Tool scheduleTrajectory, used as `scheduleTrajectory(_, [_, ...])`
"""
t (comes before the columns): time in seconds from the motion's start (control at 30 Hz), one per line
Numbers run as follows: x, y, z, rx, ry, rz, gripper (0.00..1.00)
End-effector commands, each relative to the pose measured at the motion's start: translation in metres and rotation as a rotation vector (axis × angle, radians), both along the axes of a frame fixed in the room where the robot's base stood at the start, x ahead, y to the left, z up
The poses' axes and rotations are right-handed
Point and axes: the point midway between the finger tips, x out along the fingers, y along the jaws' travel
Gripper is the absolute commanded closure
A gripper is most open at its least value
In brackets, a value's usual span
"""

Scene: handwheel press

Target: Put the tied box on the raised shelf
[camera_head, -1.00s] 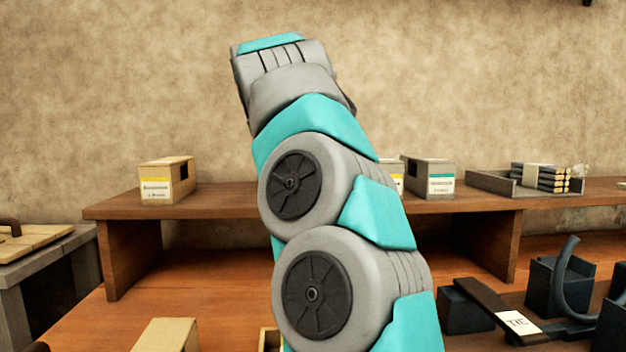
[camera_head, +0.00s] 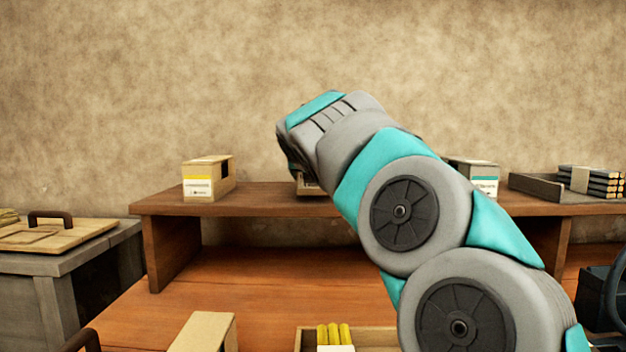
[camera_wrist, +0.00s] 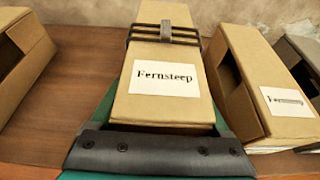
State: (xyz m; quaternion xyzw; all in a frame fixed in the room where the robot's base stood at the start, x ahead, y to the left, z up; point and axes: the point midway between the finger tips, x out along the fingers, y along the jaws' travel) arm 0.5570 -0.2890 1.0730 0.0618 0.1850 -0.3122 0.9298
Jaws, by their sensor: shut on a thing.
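The tied box (camera_wrist: 165,105) is tan cardboard with a white "Fernsteep" label and a dark strap around its far end. My gripper (camera_wrist: 160,127) is shut on it, with the dark jaw body across the near end in the wrist view. The box is over the brown raised shelf (camera_head: 262,203), between other boxes. I cannot tell whether it touches the shelf. In the head view my arm hides the gripper; a small part of a box (camera_head: 308,187), likely this one, shows below my wrist.
On the shelf, a yellow-labelled box (camera_head: 208,180) stands left, and a teal-labelled box (camera_head: 478,174) and a tray (camera_head: 538,188) stand right. The wrist view shows a close neighbouring box (camera_wrist: 262,85) on the right and another (camera_wrist: 22,55) farther left, with bare shelf between.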

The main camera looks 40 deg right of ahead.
Motion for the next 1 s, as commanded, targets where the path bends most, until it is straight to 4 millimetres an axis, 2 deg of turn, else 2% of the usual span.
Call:
scheduleTrajectory(0.13, [0.0, 0.001, -0.01, -0.001, 0.0, 0.003, 0.8])
scheduleTrajectory(0.63, [0.0, 0.0, -0.016, -0.001, -0.001, 0.0, 0.8])
scheduleTrajectory(0.67, [0.0, 0.0, -0.016, 0.0, -0.001, 0.001, 0.17])
scheduleTrajectory(0.8, [0.0, 0.0, -0.016, 0.0, -0.001, 0.001, 0.01])
scheduleTrajectory(1.0, [0.001, 0.0, -0.016, 0.0, 0.0, 0.001, 0.0])
